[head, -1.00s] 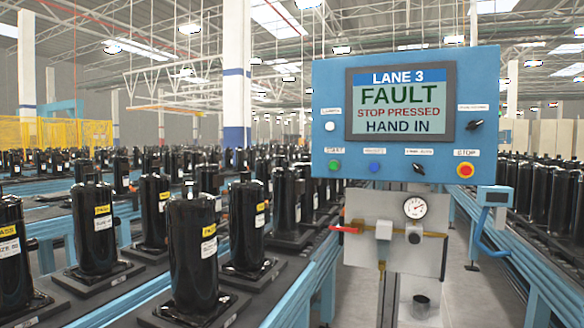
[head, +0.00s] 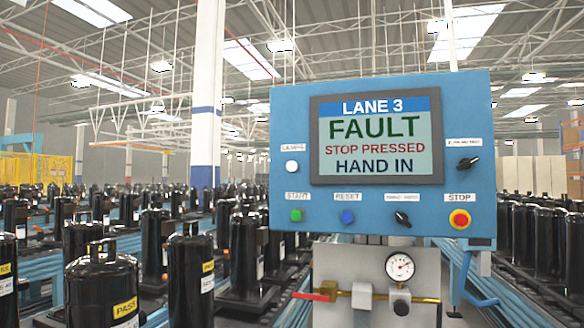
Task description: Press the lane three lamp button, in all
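The blue lane 3 control panel (head: 284,110) stands right of centre in the head view. Its screen (head: 376,140) reads "LANE 3 FAULT STOP PRESSED HAND IN". The small white lamp button (head: 292,166) sits left of the screen, under a label that seems to read "LAMPS". Below the screen are a green start button (head: 296,215), a blue reset button (head: 347,216), a black selector knob (head: 402,219) and a red stop button on yellow (head: 459,219). Another black knob (head: 468,162) is at the right. My gripper is not in view.
Below the panel, a grey plate (head: 340,262) carries a pressure gauge (head: 400,266), brass piping and a red-handled valve (head: 311,297). Black compressors (head: 102,285) fill conveyor lanes on the left and more (head: 550,235) stand at the right. Nothing shows in front of the panel.

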